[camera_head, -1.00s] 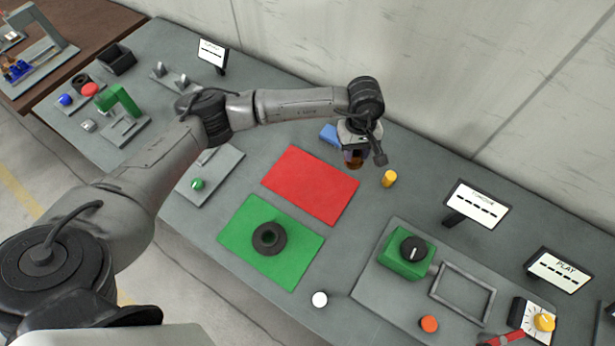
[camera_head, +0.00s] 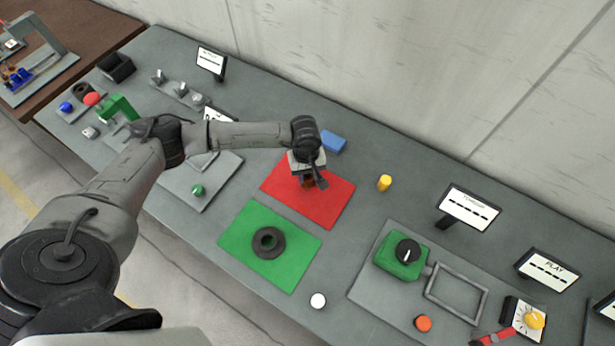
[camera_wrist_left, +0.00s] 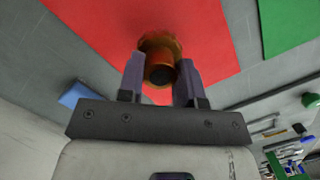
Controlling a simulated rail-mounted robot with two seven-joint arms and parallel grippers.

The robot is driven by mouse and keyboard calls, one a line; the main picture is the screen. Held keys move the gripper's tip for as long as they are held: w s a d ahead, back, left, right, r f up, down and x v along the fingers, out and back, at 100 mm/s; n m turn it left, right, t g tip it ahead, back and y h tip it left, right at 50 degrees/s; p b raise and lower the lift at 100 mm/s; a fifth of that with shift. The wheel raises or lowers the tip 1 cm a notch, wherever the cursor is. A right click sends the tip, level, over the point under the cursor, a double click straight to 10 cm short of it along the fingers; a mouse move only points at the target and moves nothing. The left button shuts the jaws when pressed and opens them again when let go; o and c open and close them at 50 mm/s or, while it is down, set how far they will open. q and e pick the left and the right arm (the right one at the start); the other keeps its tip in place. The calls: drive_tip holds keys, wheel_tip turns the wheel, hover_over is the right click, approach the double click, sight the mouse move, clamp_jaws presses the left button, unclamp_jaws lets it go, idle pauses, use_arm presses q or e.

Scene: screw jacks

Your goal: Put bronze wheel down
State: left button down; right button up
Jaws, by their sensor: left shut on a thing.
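My left gripper (camera_head: 308,181) is over the red mat (camera_head: 335,206) in the head view, near its upper part. In the left wrist view, my left gripper (camera_wrist_left: 160,80) is shut on the bronze wheel (camera_wrist_left: 157,42), an orange-brown flanged piece with a dark round end. The red mat (camera_wrist_left: 195,15) lies behind the wheel in that view. I cannot tell whether the wheel touches the mat. In the head view the wheel is mostly hidden by the gripper. My right gripper is not in view.
A green mat (camera_head: 290,262) with a dark ring-shaped wheel (camera_head: 268,241) on it lies beside the red mat. A blue block (camera_head: 334,142) and a yellow cylinder (camera_head: 384,183) stand nearby. A green box with a knob (camera_head: 400,260) is at right.

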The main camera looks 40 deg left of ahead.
sight(307, 179)
use_arm(q)
drive_tip(key=shift+d+f, duration=0.1)
drive_tip(key=shift+f, duration=1.35)
drive_tip(key=shift+f, duration=0.15)
drive_tip(key=c, duration=0.8)
unclamp_jaws()
